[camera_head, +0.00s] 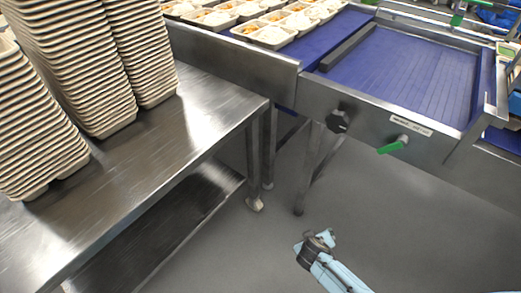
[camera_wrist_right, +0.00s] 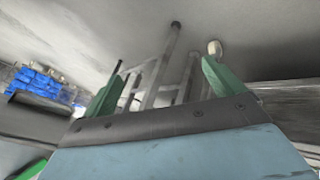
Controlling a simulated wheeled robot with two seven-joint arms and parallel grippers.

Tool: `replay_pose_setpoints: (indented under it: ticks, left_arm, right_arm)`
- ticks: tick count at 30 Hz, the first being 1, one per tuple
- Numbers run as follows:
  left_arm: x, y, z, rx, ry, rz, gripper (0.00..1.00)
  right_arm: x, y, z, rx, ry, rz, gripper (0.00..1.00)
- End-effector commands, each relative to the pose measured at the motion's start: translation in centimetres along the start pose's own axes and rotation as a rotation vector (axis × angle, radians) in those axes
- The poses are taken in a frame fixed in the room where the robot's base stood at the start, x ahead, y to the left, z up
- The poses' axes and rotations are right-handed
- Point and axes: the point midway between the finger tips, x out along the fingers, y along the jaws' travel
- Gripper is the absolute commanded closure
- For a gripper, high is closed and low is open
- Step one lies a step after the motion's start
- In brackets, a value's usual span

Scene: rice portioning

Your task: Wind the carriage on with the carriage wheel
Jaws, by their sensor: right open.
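A round black wheel (camera_head: 338,121) sits on the steel front of the conveyor line in the head view; it looks like the carriage wheel. A green lever handle (camera_head: 393,145) is to its right, below a small white label (camera_head: 411,122). My right gripper (camera_head: 318,241) is low over the floor, below and apart from the wheel, touching nothing that I can see. In the right wrist view its two green fingers (camera_wrist_right: 160,78) are spread apart with nothing between them. My left gripper is in neither view.
A steel table (camera_head: 215,98) with tall stacks of pale trays (camera_head: 85,60) stands at the left. Filled trays (camera_head: 265,34) sit on the blue belt (camera_head: 325,38), beside a blue bed (camera_head: 415,70). Steel legs (camera_head: 310,165) stand below the wheel. The grey floor (camera_head: 400,215) is clear.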

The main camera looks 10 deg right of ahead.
Motion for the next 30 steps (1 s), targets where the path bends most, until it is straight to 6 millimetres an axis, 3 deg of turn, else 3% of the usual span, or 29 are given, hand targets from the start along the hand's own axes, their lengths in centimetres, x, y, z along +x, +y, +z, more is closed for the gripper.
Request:
replay_pose_setpoints:
  ticks: [1,2,6,9,12,18,21,30]
  left_arm:
    - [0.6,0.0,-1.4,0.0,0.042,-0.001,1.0]
    - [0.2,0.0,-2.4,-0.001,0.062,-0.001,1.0]
    - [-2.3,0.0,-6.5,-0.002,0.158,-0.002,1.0]
    - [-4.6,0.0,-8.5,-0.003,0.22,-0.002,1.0]
    - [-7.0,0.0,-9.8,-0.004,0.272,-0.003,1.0]
    - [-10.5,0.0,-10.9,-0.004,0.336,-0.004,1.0]
    - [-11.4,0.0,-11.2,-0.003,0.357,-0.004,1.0]
    - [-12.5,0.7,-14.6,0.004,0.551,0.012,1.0]
  right_arm:
    - [1.2,0.7,-3.2,0.033,0.062,0.065,0.06]
    - [1.2,1.4,-5.1,0.056,0.096,0.106,0.06]
    - [-0.5,5.2,-13.4,0.196,0.272,0.301,0.06]
    - [-3.1,7.9,-18.0,0.322,0.404,0.428,0.06]
    - [-6.0,10.2,-21.0,0.447,0.525,0.528,0.06]
    - [-10.5,12.9,-23.7,0.621,0.683,0.642,0.06]
    - [-11.4,13.6,-24.1,0.656,0.713,0.663,0.06]
    - [-9.4,16.6,-25.7,0.661,0.72,0.67,0.06]
